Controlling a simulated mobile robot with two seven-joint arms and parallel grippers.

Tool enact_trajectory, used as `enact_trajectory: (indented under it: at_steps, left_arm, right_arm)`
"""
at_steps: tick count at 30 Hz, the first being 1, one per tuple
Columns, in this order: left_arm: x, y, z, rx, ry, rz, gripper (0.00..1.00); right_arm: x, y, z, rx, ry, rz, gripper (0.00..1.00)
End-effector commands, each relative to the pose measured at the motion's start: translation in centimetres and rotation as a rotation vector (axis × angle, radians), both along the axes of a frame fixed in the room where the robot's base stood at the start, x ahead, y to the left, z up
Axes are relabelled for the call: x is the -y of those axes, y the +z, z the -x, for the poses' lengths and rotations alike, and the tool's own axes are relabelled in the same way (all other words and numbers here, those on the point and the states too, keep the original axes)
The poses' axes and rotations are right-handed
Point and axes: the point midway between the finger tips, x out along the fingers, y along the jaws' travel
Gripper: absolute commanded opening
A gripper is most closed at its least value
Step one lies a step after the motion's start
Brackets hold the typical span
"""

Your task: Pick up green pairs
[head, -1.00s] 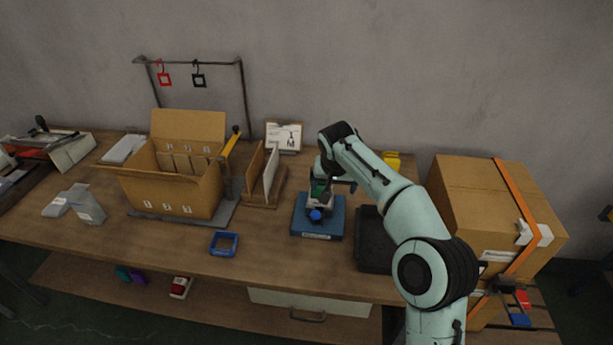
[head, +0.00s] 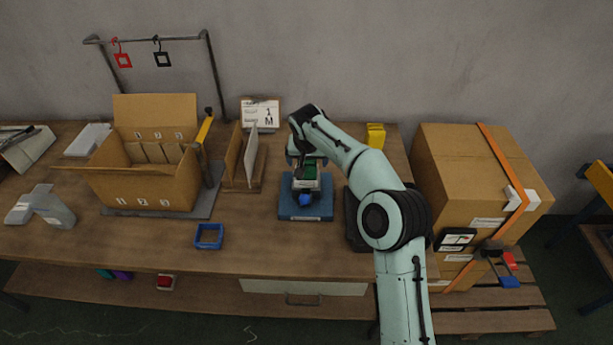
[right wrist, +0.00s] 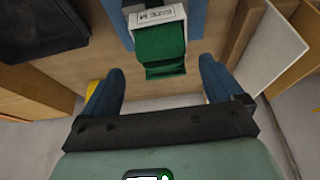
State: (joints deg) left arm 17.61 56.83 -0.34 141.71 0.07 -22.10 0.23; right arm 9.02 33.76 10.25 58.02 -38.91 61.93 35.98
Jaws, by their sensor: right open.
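A green sock pair (head: 310,171) with a white label band stands on a blue pad (head: 290,211) at the middle of the table. In the right wrist view the green pair (right wrist: 160,50) hangs out of its white band (right wrist: 157,17), beyond my fingertips. My right gripper (head: 307,161) is over the far side of the pad, close to the pair. In the right wrist view its two blue fingers (right wrist: 160,84) are spread, with nothing between them. A blue knob-like part (head: 305,199) shows at the pad's near side. My left gripper is out of view.
An open carton (head: 145,188) with dividers stands left, beside an upright wooden holder (head: 240,165). A dark tray (head: 353,225) is partly behind my right arm. A blue frame (head: 209,236) lies near the front edge. Strapped boxes (head: 455,165) stand right. Bare table lies around the blue frame.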

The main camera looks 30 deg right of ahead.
Motion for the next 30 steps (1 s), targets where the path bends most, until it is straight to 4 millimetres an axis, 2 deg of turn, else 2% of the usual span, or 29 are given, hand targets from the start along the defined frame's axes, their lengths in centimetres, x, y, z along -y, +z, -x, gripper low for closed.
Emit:
enact_trajectory:
  at_steps: [9, 18, 20, 21, 24, 30]
  left_arm:
    - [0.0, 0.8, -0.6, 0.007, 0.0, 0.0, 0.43]
    - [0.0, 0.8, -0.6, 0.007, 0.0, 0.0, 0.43]
    - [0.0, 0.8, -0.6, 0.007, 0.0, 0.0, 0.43]
    - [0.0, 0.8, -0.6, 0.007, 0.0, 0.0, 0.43]
    - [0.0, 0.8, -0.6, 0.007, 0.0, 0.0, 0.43]
    - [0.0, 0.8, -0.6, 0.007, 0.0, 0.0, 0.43]
  right_arm:
    - [0.8, -3.9, -1.8, -0.002, 0.0, -0.001, 0.94]
    - [0.9, -4.4, -2.0, -0.001, -0.001, -0.001, 0.94]
    - [0.9, -4.4, -2.0, -0.001, -0.001, -0.001, 0.74]
    - [0.9, -4.4, -2.0, -0.001, -0.001, -0.001, 0.61]
    - [0.9, -4.4, -2.0, -0.002, 0.0, -0.001, 0.34]
    - [0.8, -4.4, -2.0, -0.001, 0.0, -0.002, 0.34]
